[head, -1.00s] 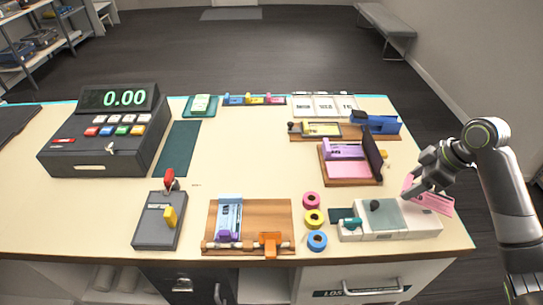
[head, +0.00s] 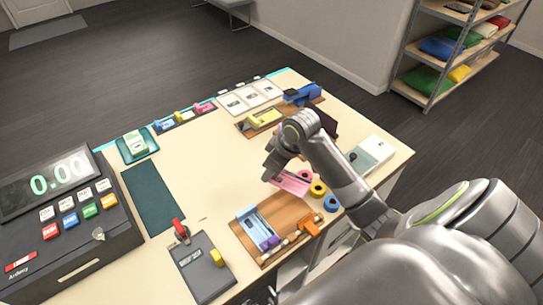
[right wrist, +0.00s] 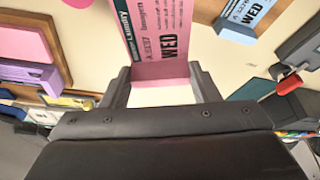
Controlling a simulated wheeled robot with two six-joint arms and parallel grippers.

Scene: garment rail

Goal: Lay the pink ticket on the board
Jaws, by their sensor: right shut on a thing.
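The pink ticket (head: 291,183) is in my right gripper (head: 272,178), held by one end. In the right wrist view the ticket (right wrist: 168,38) extends away from the fingers, showing dark print with "WED". The wooden board (head: 283,212) lies at the table's front edge. It carries a blue ticket (head: 253,224), a purple clip (head: 269,243) and an orange clip (head: 310,228). The pink ticket is at the board's far side in the head view; its height above the table is hard to tell. My left gripper is in neither current view.
Pink (head: 305,175), yellow (head: 318,188) and blue (head: 331,203) tape rolls stand right of the board. A grey switch box (head: 205,268) and the cash register (head: 75,225) are to the left. My right arm hides part of the table's right side.

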